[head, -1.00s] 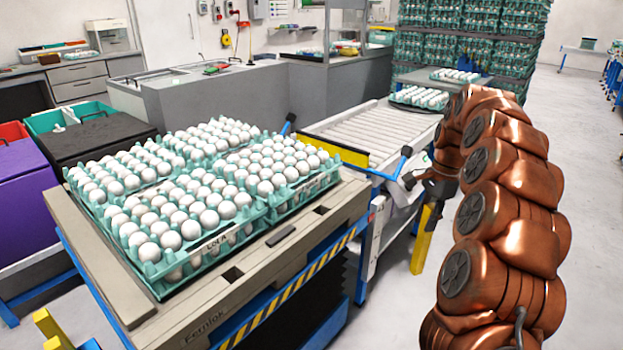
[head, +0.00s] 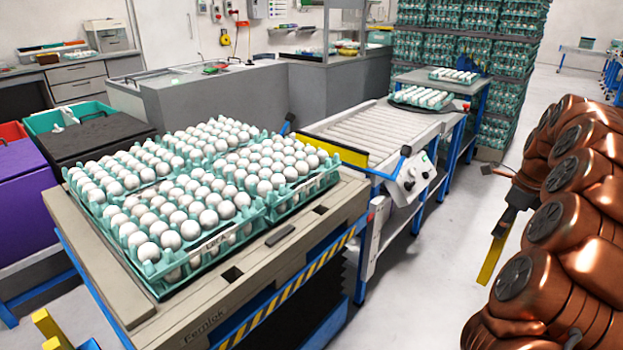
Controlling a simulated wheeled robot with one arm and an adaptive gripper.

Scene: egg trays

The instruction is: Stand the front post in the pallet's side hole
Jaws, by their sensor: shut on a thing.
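The pallet (head: 186,299) is a beige slab on a blue lift with a yellow-black striped edge. Two dark square holes show in its near edge strip, one nearer hole (head: 232,274) and one farther hole (head: 321,209), both empty. My gripper (head: 506,221) is dark and shut on the upper end of a yellow post (head: 491,261). The post hangs down, slightly tilted, over the floor well right of the pallet, touching nothing else. The fingertips are small and partly hard to make out.
Egg trays (head: 206,246) full of white eggs cover most of the pallet. A flat dark piece (head: 280,236) lies between the holes. A roller conveyor (head: 368,132) with a control box (head: 408,177) stands beyond. Another yellow piece (head: 46,325) shows at bottom left. The floor at right is clear.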

